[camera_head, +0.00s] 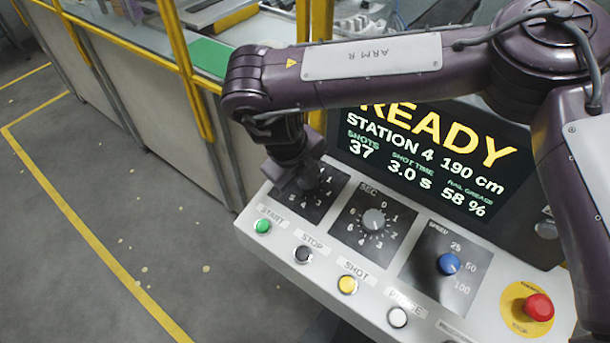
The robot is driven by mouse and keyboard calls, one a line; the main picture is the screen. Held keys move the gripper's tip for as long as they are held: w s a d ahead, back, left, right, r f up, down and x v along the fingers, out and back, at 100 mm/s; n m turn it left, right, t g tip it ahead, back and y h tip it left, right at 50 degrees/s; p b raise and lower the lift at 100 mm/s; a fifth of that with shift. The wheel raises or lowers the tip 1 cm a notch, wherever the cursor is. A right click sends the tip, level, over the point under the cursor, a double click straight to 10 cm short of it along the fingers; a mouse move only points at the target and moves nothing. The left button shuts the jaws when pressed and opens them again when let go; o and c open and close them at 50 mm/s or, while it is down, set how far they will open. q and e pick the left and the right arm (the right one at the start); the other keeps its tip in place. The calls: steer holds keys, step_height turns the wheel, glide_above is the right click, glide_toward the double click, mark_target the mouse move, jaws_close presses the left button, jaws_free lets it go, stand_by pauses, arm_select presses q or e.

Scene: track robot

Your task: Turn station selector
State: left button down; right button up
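The station selector's dark square plate (317,210) is at the left end of the sloped control panel. A few white numerals show around its edge. My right arm reaches in from the right, and my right gripper (309,183) points down over the middle of this plate. The gripper hides the selector's knob, so I cannot tell whether the fingers are closed on it or only around it. The display (430,150) reads READY, STATION 4, 190 cm, 37 shots, 3.0 s and 58 %. My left gripper is not in view.
Beside the selector are a grey SEC dial (373,219) and a blue speed knob (448,263). Green (262,226), black (303,254), yellow (347,284) and white (397,317) buttons line the front. A red emergency button (538,307) is at right. Open floor lies left.

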mark_target(296, 198)
steer(key=shift+w+r, duration=0.1)
steer(key=shift+r, duration=0.05)
steer(key=o, duration=1)
steer(key=b+v, duration=0.1)
steer(key=v, duration=0.6)
steer(key=shift+r, duration=0.35)
